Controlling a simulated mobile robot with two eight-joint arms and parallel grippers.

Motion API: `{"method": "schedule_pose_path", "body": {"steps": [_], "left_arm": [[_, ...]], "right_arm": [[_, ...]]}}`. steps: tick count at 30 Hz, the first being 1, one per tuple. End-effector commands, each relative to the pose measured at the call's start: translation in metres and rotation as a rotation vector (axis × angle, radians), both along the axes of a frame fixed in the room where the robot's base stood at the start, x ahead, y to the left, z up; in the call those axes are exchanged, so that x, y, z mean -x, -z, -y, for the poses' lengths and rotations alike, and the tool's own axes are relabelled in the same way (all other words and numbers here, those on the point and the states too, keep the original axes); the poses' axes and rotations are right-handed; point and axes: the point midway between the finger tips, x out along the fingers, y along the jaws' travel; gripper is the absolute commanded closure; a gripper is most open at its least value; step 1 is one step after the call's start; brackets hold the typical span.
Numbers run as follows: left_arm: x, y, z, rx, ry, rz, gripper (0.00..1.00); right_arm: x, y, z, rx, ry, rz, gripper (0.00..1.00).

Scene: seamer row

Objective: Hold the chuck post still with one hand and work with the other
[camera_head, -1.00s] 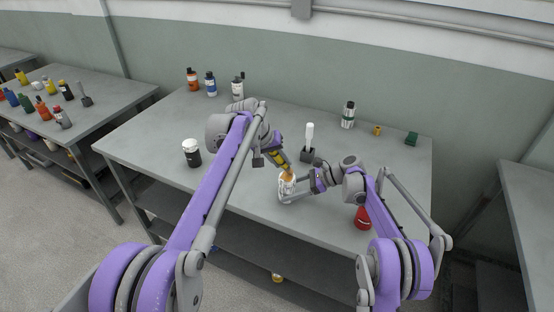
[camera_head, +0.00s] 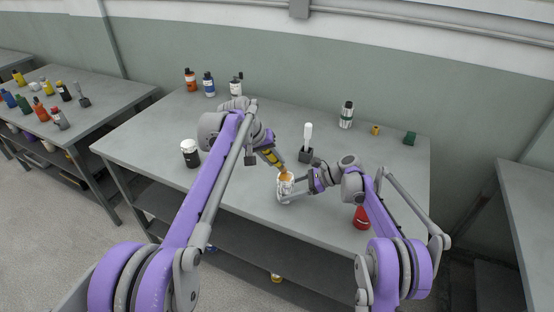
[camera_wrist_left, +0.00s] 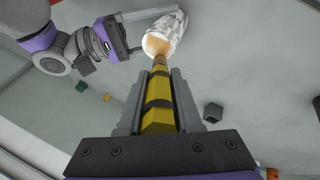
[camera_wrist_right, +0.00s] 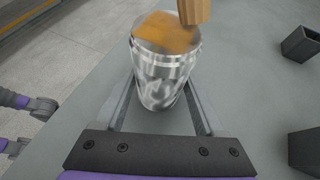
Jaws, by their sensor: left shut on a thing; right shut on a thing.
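A shiny metal can-like post (camera_head: 286,187) with an orange top stands near the table's front edge; I take it as the chuck post. My right gripper (camera_head: 297,193) is shut around it, one finger on each side in the right wrist view (camera_wrist_right: 158,92). My left gripper (camera_head: 265,149) is shut on a yellow tool with dark bands (camera_head: 271,157), held slanted. The tool's tan tip is at the top of the post, and its blunt end shows over the rim in the right wrist view (camera_wrist_right: 194,11). I cannot tell whether it touches.
A white-handled tool stands in a dark block (camera_head: 306,156) behind the post. A black-and-white jar (camera_head: 190,153) is left, a red container (camera_head: 361,217) right.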

Motion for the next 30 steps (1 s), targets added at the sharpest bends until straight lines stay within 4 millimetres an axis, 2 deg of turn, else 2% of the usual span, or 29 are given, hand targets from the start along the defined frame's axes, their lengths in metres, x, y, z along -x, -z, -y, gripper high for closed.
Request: {"method": "schedule_pose_path", "body": {"steps": [17, 30], "left_arm": [[0.012, 0.001, 0.029, 0.0, 0.004, -0.002, 1.0], [0.005, -0.001, 0.012, -0.001, 0.001, 0.0, 1.0]], "right_arm": [[0.0, 0.0, 0.0, 0.0, 0.0, 0.0, 0.6], [0.0, 0.001, 0.0, 0.0, 0.0, 0.0, 0.6]]}}
